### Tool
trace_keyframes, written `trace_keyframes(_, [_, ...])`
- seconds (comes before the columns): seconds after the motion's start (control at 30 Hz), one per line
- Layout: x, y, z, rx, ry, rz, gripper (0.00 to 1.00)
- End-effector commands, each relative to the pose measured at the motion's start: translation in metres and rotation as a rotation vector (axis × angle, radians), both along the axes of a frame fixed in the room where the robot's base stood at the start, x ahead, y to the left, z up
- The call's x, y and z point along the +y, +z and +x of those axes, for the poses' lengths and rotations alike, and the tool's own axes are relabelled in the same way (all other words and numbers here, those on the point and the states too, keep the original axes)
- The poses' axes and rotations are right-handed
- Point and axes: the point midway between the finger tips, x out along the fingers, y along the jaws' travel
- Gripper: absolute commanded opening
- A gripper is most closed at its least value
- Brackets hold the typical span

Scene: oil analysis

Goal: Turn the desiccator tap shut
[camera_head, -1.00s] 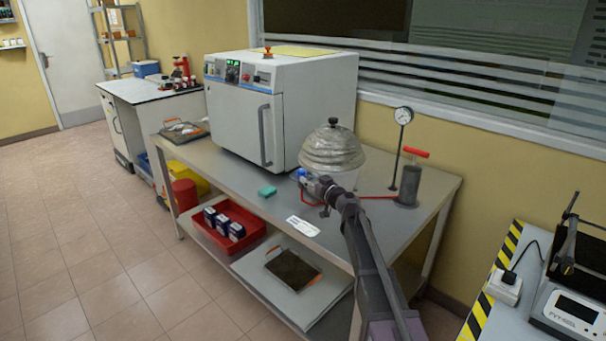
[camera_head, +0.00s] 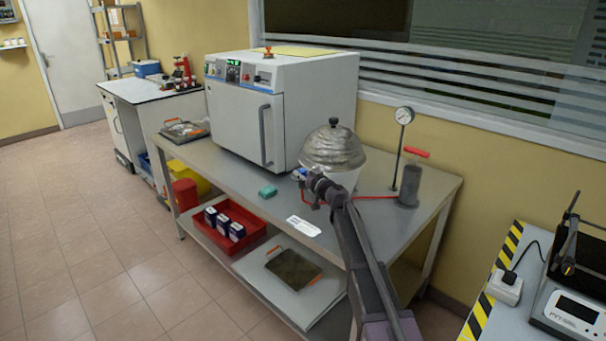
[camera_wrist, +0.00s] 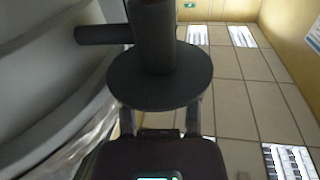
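The desiccator (camera_head: 335,150) stands on the steel bench, with a silvery domed lid, a dark top knob and a clear lower bowl. My gripper (camera_head: 309,185) is low at its front left side, next to a small blue part (camera_head: 299,173). In the wrist view, a dark post with a round disc and a side stub (camera_wrist: 160,82) is close in front of my gripper; it looks like the tap. The two fingers (camera_wrist: 160,118) are apart on either side below the disc. The disc hides the fingertips, so contact or grip cannot be told.
A white oven (camera_head: 240,125) stands behind left. A gauge (camera_head: 404,116) and a grey cylinder with a red handle (camera_head: 408,186) stand to the right, with a red hose (camera_head: 378,197) on the bench. A green block (camera_head: 267,191) and a white label lie in front.

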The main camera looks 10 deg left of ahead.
Motion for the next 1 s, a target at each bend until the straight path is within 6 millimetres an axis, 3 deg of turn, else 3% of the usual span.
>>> trace_keyframes(0.47, [0.0004, 0.0000, -0.0010, 0.000, -0.036, 0.001, 0.00])
trace_keyframes(1.0, [0.0008, 0.0001, -0.0011, 0.001, -0.294, 0.001, 0.00])
